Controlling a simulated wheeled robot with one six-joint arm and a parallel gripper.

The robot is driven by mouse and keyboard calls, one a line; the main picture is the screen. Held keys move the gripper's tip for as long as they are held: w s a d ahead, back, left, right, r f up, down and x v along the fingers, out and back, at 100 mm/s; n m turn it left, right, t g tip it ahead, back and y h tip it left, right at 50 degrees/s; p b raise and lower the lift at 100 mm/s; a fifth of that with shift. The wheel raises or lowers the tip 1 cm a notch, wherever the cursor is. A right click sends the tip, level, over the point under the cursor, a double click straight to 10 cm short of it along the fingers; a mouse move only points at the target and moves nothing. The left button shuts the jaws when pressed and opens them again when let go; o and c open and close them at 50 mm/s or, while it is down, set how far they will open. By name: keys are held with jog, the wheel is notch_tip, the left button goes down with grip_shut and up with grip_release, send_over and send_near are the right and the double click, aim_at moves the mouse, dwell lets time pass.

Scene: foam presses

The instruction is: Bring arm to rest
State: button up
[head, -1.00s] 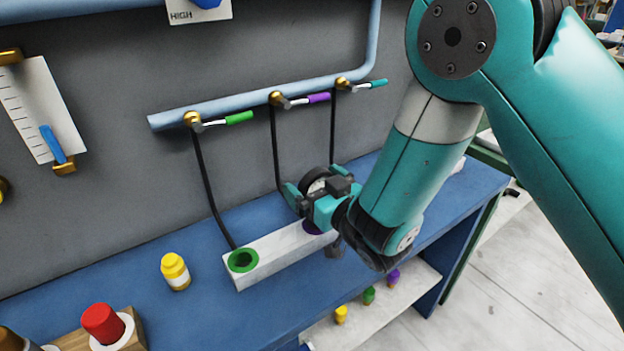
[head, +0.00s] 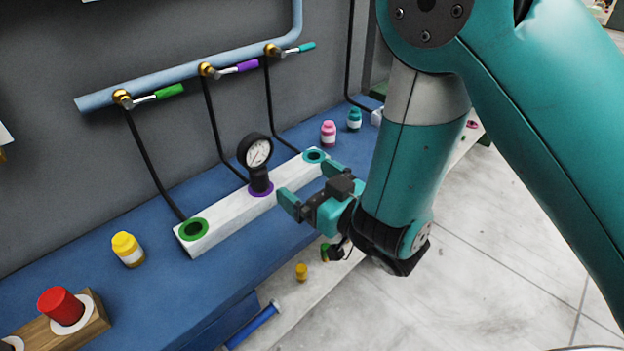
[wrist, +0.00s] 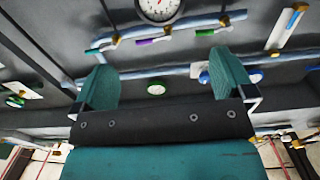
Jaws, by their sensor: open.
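My gripper (head: 308,187) is open and empty in the head view, to the right of the white block and apart from the gauge. In the wrist view my gripper's two teal fingers (wrist: 165,80) are spread wide with nothing between them. A black dial gauge (head: 258,155) stands upright at the purple-ringed socket of the white block (head: 226,212). The block's green-ringed socket (head: 193,230) and teal-ringed socket (head: 315,156) look empty. My arm reaches down from the upper right.
A blue bench (head: 165,290) runs along a grey wall with a pipe (head: 165,88) and green, purple and teal valve levers. A yellow bottle (head: 127,249), a red-topped item (head: 60,305), a pink bottle (head: 328,133) and a teal bottle (head: 354,119) stand on it. Open floor lies right.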

jog(key=shift+a, duration=0.1)
jog(key=w+d+r+m+g+h, duration=0.2)
jog(key=d+r+m+g+h, duration=0.1)
jog(key=d+r+m+h, duration=0.25)
jog(key=s+d+r+n+g, duration=0.1)
jog(key=s+d+r+g, duration=0.1)
jog(key=s, duration=0.5)
jog(key=s+d+r+n+g+h, duration=0.1)
jog(key=s+d+r+g, duration=0.1)
jog(key=s+d+g, duration=0.2)
jog(key=s+d+r+n+g+h, duration=0.1)
jog(key=s+g, duration=0.3)
jog(key=s, duration=0.6)
jog(key=shift+s+d+r+n, duration=0.25)
jog(key=shift+d+r+n, duration=0.3)
jog(key=shift+d+r, duration=0.35)
jog(key=shift+h, duration=0.25)
jog(key=shift+c, duration=0.5)
